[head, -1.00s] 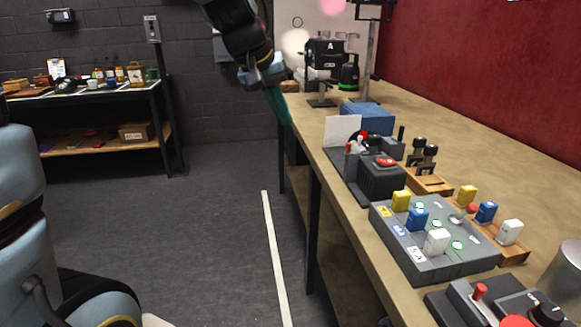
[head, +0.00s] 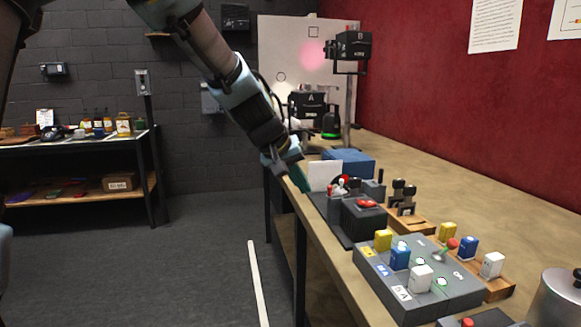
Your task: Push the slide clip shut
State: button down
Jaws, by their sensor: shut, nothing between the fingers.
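I cannot pick out the slide clip for certain; it is too small or hidden here. A dark grey unit (head: 362,225) with a red button (head: 367,204) stands near the table's left edge. Behind it are a white card (head: 326,174) and small red, white and black parts. My gripper (head: 303,184) points down at the table's left edge, just left of the white card. Its green fingers are shut and hold nothing. It looks apart from the card, but I cannot tell its depth exactly.
A grey panel (head: 440,297) with blue, yellow and white blocks sits nearer on the table (head: 470,190). A blue box (head: 348,161), lamp A (head: 308,103) and lamp B (head: 353,46) stand farther back.

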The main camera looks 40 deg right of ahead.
jog(key=shift+s+d+r+p, duration=0.1)
jog(key=shift+s+d+p, duration=0.15)
jog(key=shift+s+d, duration=0.4)
jog(key=shift+s+d+p, duration=0.25)
jog(key=shift+s+d, duration=0.05)
jog(key=shift+d, duration=0.55)
